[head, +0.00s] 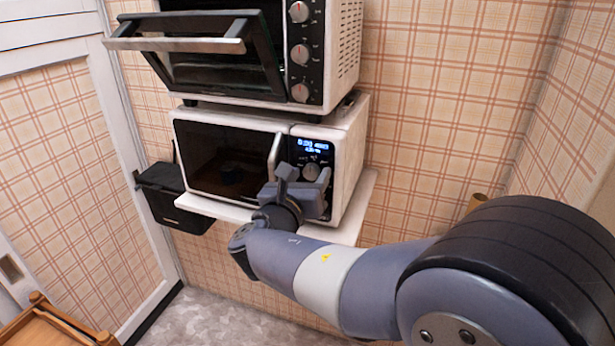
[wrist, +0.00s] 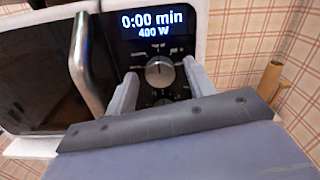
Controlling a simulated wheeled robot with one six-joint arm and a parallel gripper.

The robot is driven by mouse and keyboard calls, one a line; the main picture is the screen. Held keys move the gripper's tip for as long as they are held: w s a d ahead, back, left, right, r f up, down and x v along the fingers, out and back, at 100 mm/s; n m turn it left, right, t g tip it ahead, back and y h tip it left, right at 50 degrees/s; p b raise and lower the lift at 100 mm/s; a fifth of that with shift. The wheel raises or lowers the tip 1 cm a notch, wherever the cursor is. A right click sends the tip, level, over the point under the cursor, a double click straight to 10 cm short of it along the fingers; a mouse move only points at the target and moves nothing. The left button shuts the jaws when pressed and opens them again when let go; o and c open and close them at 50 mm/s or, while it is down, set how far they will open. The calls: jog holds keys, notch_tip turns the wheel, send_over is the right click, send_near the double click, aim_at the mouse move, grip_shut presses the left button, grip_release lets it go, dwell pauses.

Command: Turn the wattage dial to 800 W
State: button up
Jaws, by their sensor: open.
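The white microwave (head: 350,150) stands on a shelf, its door closed. Its wattage dial (wrist: 159,72) is a round silver knob below the lit display (wrist: 153,24), which reads 0:00 min and 400 W. In the head view the dial (head: 311,171) shows just beyond my gripper (head: 297,180). My gripper is open, and in the wrist view its two fingers (wrist: 157,92) stand left and right of the dial with gaps on both sides. I cannot tell whether the fingertips reach its depth. The lower panel is hidden by my gripper.
A toaster oven (head: 342,50) with its door (head: 215,60) partly open sits on top of the microwave. The microwave's door handle (wrist: 86,65) is close left of my gripper. A black bin (head: 165,190) hangs at the left. Free space lies to the right by the wall.

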jog(key=shift+c, duration=0.2)
jog(key=c, duration=0.9)
jog(key=shift+f+b, duration=0.1)
jog(key=shift+b, duration=0.3)
jog(key=m+b, duration=0.4)
jog(key=shift+f+b, duration=0.2)
jog(key=shift+b, duration=0.1)
jog(key=m+b, duration=0.5)
jog(key=b, duration=0.1)
jog(key=m+b, duration=0.5)
jog(key=b, duration=0.1)
jog(key=shift+m, duration=0.3)
jog(key=shift+r+m+b, duration=0.2)
jog(key=shift+m+b, duration=1.3)
jog(key=shift+m, duration=0.1)
jog(key=shift+r, duration=0.1)
